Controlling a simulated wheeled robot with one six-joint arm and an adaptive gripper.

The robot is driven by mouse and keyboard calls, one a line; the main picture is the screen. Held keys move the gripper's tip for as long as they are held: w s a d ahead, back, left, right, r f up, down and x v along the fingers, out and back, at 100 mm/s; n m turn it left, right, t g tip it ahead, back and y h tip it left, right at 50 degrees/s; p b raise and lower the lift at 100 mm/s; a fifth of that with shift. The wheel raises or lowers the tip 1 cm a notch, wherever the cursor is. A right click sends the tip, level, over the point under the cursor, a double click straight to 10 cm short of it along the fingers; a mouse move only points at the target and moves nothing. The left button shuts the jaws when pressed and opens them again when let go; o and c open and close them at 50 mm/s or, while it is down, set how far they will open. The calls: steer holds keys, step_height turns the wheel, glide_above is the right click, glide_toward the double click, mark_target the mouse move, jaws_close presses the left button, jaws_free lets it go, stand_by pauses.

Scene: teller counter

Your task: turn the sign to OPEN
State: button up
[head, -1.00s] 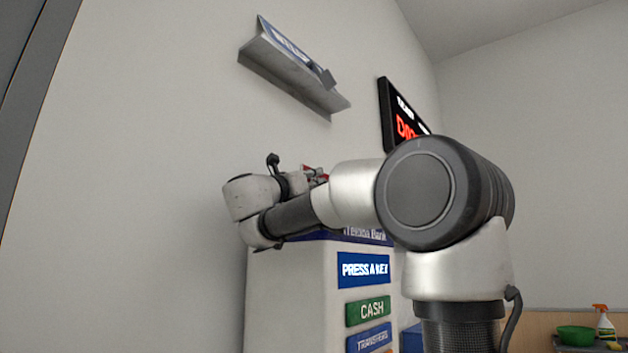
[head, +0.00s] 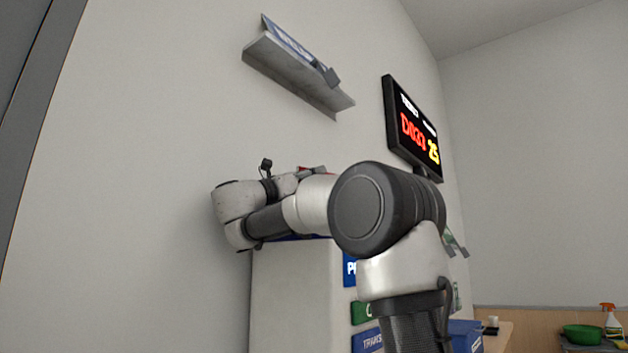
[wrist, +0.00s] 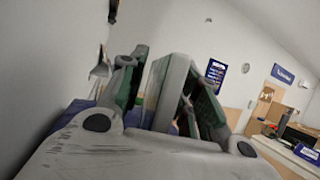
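No face reading OPEN is visible. In the head view a small red and grey piece (head: 316,170) shows just above my arm, over the white kiosk; I cannot tell whether it is the sign. My gripper (wrist: 166,78) shows in the wrist view with two green-padded fingers apart. A pale grey panel (wrist: 170,90) stands tilted between them, close to the right finger. I cannot tell whether the fingers press on it, and any lettering on it is hidden. In the head view my arm hides the fingertips.
A metal wall shelf (head: 295,75) with a blue sign hangs above my arm. A ticket display (head: 412,130) is on the wall to the right. The white kiosk (head: 295,295) stands below my arm. A green bowl (head: 583,334) and spray bottle are far right.

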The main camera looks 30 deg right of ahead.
steer(key=v, duration=0.7)
steer(key=shift+a, duration=0.25)
